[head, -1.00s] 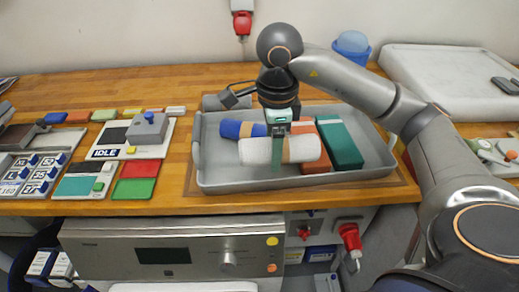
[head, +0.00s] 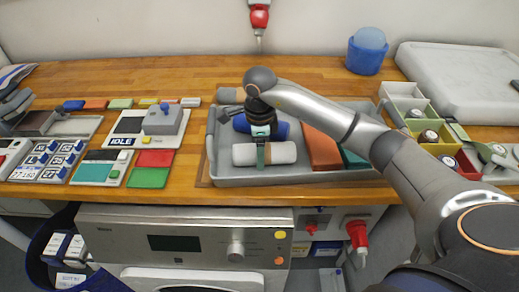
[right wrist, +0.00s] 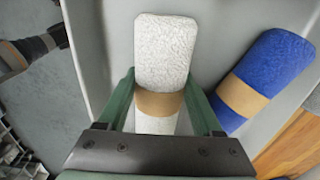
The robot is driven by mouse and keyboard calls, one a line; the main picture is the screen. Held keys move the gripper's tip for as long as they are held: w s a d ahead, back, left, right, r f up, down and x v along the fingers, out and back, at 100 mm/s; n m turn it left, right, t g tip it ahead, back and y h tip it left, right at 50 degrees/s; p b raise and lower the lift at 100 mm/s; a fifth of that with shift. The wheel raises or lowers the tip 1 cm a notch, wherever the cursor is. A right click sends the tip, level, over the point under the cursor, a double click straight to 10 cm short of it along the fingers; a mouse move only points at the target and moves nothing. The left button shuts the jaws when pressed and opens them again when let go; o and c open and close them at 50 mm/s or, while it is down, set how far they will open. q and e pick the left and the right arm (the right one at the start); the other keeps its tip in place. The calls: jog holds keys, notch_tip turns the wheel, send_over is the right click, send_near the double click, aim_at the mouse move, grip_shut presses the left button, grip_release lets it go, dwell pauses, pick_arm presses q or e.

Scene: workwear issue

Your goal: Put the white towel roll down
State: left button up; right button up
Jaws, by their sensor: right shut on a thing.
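The white towel roll (head: 283,152) with a tan band lies level, left to right, in the front left part of the grey tray (head: 300,181). My right gripper (head: 261,153) is shut on it around the middle. In the right wrist view, the two green fingers flank the roll (right wrist: 165,48) at its tan band. The roll is low in the tray; I cannot tell whether its underside touches the floor. A blue roll (head: 281,130) lies just behind it, apart, partly hidden by my gripper. My left gripper is not in view.
An orange-red block (head: 320,147) and a green block (head: 353,160), partly hidden by my arm, lie right of the rolls in the tray. Small bins (head: 407,97) stand right of the tray. A panel labelled IDLE (head: 128,127) and coloured pads lie to the left.

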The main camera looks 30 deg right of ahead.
jog(key=o, duration=1)
jog(key=shift+f, duration=0.15)
jog(key=shift+c, duration=0.2)
jog(key=o, duration=0.5)
jog(key=r, duration=1.2)
jog(key=shift+s+a+r+b, duration=0.15)
jog(key=shift+s+r+b, duration=0.05)
jog(key=shift+b, duration=0.2)
